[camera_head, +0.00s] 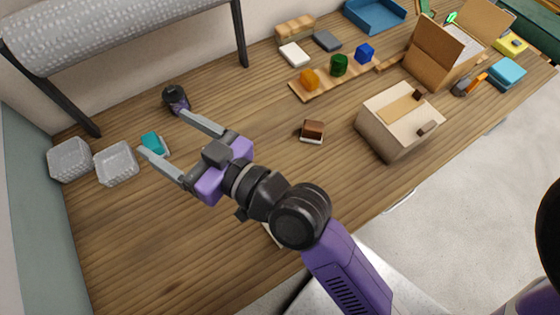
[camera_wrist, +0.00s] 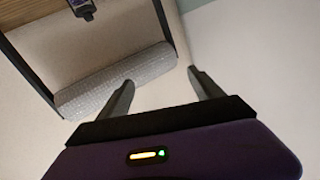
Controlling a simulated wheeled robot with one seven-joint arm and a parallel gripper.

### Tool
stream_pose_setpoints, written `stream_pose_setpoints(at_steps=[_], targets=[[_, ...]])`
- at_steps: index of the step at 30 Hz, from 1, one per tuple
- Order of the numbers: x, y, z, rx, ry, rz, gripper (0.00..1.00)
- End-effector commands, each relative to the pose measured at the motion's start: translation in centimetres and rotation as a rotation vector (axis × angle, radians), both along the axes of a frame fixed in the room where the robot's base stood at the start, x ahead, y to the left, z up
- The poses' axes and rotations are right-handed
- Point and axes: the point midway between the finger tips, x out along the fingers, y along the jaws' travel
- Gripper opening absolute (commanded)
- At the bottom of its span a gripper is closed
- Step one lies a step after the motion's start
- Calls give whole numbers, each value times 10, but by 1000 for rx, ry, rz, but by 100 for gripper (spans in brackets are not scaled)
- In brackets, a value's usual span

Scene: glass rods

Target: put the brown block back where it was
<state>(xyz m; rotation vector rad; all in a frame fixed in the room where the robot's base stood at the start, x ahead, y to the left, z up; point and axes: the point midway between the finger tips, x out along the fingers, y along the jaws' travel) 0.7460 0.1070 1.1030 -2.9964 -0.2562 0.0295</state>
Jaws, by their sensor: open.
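The brown block (camera_head: 313,128) sits in the middle of the wooden table, with a white edge showing beneath it. My gripper (camera_head: 162,132) is open and empty at the left of the table, well to the left of the brown block. A teal block (camera_head: 151,141) on a pale pad shows near its fingers. In the wrist view my open gripper (camera_wrist: 160,78) has nothing between its fingers, and the brown block is not seen there. A white object (camera_head: 271,236) by the table's front is mostly hidden behind my arm.
A dark round object (camera_head: 175,97) stands behind my gripper. A pale wooden box (camera_head: 398,118) is right of the brown block. A board (camera_head: 318,89) with orange, green and blue pieces lies behind. The front left of the table is clear.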

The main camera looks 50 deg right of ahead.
Motion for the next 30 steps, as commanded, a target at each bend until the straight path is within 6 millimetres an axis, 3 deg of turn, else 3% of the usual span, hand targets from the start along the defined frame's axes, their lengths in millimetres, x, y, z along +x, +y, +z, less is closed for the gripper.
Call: stream_pose_setpoints(at_steps=[3, 9, 15, 18, 23, 30], targets=[[-47, -12, -38, 50, 80, -82, 76], [-133, -42, -81, 45, 179, -182, 76], [-217, -76, -95, -43, 238, -206, 76], [-246, -90, -92, -92, 248, -190, 76], [-273, -103, -85, -143, 252, -160, 76], [-279, -107, -82, -158, 250, -150, 76]])
